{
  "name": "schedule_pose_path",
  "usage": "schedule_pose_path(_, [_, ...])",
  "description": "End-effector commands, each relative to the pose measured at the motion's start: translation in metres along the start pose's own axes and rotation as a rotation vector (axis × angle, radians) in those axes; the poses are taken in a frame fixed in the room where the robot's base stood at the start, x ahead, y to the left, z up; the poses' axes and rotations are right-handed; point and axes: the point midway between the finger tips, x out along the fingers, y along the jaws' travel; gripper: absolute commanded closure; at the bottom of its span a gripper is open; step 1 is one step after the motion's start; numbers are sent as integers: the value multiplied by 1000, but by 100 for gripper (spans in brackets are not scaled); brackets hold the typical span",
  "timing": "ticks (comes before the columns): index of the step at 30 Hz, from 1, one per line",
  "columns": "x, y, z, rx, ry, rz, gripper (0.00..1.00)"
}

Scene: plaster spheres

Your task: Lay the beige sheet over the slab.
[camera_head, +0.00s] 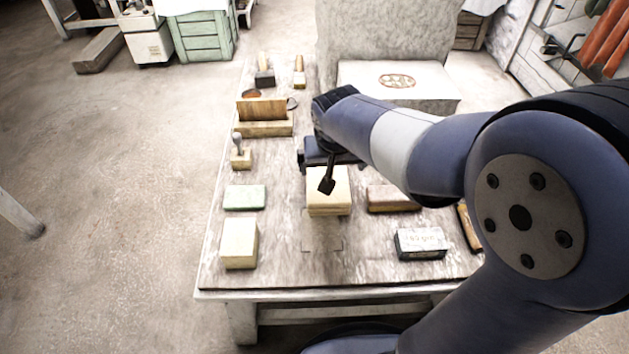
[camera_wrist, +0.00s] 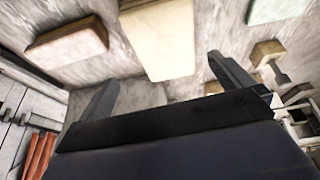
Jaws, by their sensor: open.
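A pale beige, flat-topped piece (camera_head: 340,205) lies mid-bench, with a thin front side showing. It also shows at the top of the wrist view (camera_wrist: 160,40). I cannot tell whether it is the slab alone or has the beige sheet on it. A thicker pale yellowish block (camera_head: 239,243) stands at the front left, and a flat green piece (camera_head: 244,198) lies behind it. My gripper (camera_wrist: 162,72) is open, with nothing seen between its spread fingers. In the head view one dark finger overlaps the beige piece; contact cannot be told.
A reddish-brown block (camera_head: 392,198) lies right of the beige piece, and a dark-sided box with a pale top (camera_head: 421,242) is nearer the front edge. A wooden holder (camera_head: 264,118) and a small handled tool (camera_head: 240,155) stand at the left. The front middle with faint corner marks is clear.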

Motion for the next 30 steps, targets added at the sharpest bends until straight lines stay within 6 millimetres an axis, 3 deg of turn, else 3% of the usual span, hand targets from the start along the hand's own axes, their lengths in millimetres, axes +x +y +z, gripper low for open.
schedule_pose_path(4, [7, -1, -2, 58, -2, -21, 0])
schedule_pose_path(9, [36, -1, -1, 57, -5, -21, 0])
schedule_pose_path(17, [59, -2, -3, 55, -1, -21, 0])
schedule_pose_path(24, [94, -5, -8, 54, -3, -20, 0])
schedule_pose_path(30, [107, -6, -9, 54, -2, -21, 0])
